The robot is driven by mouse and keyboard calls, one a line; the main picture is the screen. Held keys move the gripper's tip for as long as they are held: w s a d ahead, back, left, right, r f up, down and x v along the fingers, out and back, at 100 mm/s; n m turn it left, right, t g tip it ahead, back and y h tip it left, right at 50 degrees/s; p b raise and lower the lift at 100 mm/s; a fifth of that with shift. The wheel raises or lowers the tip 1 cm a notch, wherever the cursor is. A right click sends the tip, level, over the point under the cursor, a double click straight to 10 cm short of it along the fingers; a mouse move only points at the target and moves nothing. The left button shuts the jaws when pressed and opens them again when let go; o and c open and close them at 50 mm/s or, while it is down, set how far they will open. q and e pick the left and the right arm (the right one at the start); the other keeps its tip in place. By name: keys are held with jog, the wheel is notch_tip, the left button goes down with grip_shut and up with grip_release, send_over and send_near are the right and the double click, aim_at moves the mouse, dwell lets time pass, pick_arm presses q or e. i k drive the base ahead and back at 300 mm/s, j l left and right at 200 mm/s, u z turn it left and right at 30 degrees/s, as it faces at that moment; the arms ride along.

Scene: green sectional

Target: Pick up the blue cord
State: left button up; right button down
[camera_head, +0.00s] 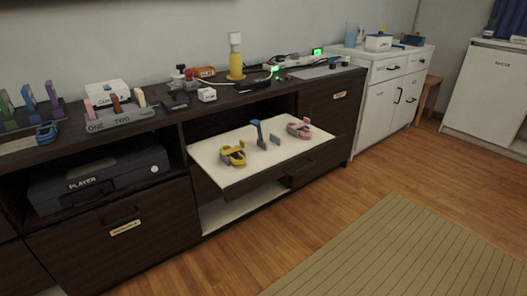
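A blue coiled cord (46,132) lies at the far left on top of the dark cabinet, on a grey mat beside several coloured upright pieces. A yellow coil (232,155) and a pink coil (299,128) of similar shape lie on the white pulled-out drawer (232,179). A blue upright piece (256,133) stands between them; I cannot tell what it is. Neither of my grippers is in view.
The dark cabinet (166,203) runs along the wall, and its drawer juts out. A grey stand marked ONE TWO (112,121) and a yellow lamp-like object (235,60) stand on top. A striped rug (410,250) lies at front right. Wooden floor between is clear.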

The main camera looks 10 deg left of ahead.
aim_at(47, 133)
jog(key=j+z, duration=0.15)
jog(key=j, duration=0.5)
jog(key=k+j+z, duration=0.1)
jog(key=j, duration=0.55)
jog(key=k, duration=0.05)
